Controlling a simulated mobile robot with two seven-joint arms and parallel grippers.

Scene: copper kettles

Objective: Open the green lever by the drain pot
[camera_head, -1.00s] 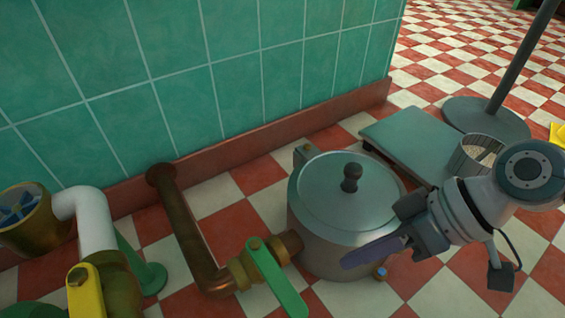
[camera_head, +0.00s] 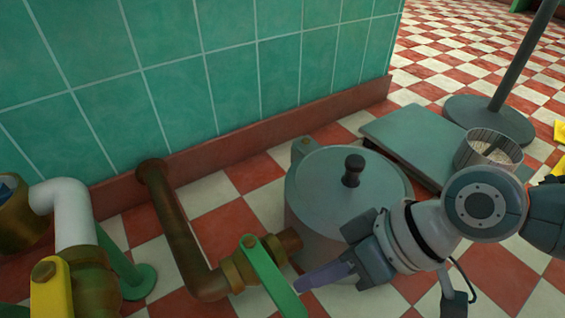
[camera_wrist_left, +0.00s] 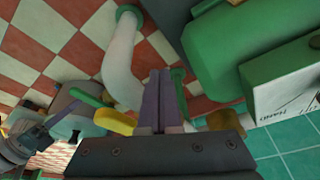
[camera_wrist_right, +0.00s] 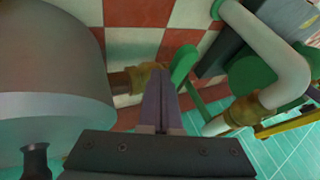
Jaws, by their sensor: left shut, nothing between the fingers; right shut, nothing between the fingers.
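The green lever (camera_head: 272,278) sits on a brass valve (camera_head: 232,273) at the side of the lidded grey drain pot (camera_head: 345,190). My right gripper (camera_head: 299,286) is shut and empty. Its purple fingertips are just right of the lever, in front of the pot; whether they touch the lever I cannot tell. In the right wrist view the lever (camera_wrist_right: 183,64) stands close to the right of the shut fingers, with the pot (camera_wrist_right: 50,75) at left. My left gripper (camera_wrist_left: 160,75) is shut and empty in the left wrist view, near a yellow lever (camera_wrist_left: 113,121), and out of the head view.
A rusty pipe (camera_head: 180,225) runs from the tiled wall (camera_head: 180,85) to the valve. A white pipe (camera_head: 72,215) and a yellow lever (camera_head: 50,292) are at left. A grey platform scale (camera_head: 415,140) and a bucket (camera_head: 488,150) stand behind the pot at right.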

